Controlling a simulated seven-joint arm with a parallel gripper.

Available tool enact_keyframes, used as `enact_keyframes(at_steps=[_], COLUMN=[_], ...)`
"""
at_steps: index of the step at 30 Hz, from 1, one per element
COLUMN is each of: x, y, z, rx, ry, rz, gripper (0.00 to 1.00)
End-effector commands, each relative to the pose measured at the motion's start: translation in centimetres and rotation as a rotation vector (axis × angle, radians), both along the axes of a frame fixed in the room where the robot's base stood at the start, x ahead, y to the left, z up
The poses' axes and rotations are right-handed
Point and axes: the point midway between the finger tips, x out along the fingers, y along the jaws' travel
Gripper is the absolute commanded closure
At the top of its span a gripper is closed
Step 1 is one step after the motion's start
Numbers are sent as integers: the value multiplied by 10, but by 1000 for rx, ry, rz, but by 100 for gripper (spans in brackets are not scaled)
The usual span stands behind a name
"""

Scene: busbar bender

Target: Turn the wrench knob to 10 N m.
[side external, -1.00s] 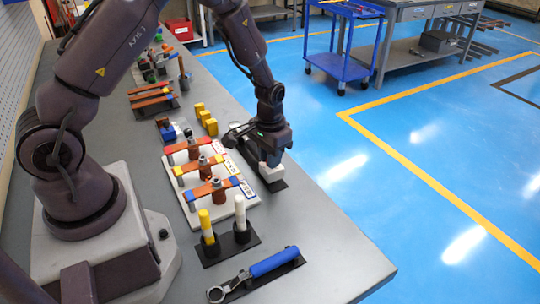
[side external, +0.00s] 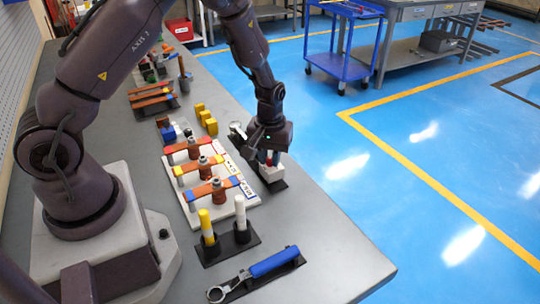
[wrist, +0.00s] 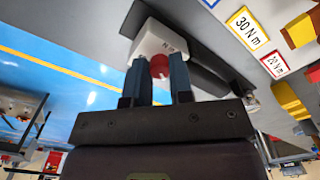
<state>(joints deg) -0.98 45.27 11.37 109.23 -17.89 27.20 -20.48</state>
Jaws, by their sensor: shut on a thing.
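A red knob (wrist: 159,67) sits at the end of a white block (wrist: 165,40) marked "N m"; any number on it is unreadable. My gripper (wrist: 158,62) has one finger on each side of the knob and is shut on it. In the side view my gripper (side external: 270,157) points down at the white block (side external: 268,172), with a little red between. The wrench's dark body (wrist: 207,75) runs away from the block and is partly hidden by a finger. Its grey head (side external: 237,130) shows left of my gripper. The block lies over a black base (side external: 278,186).
Left of my gripper stands a white board with copper bars (side external: 208,188) and labels, including 30 N m (wrist: 246,28) and 20 N m (wrist: 275,64). Yellow blocks (side external: 206,120) lie behind. A blue-handled wrench (side external: 272,263) and upright markers (side external: 240,215) are in front. The table edge is close right.

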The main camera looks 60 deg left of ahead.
Motion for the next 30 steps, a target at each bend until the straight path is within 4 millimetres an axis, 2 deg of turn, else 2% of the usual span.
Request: enact_keyframes(at_steps=[12, 13, 16, 25, 30], x=[0, 0, 0, 0, 1], y=[0, 0, 0, 0, 0], z=[0, 0, 0, 1, 20], rx=[0, 0, 0, 1, 1], ry=[0, 0, 0, -1, -4], rz=[6, 6, 6, 5, 3], gripper=[100, 74, 53, 53, 53])
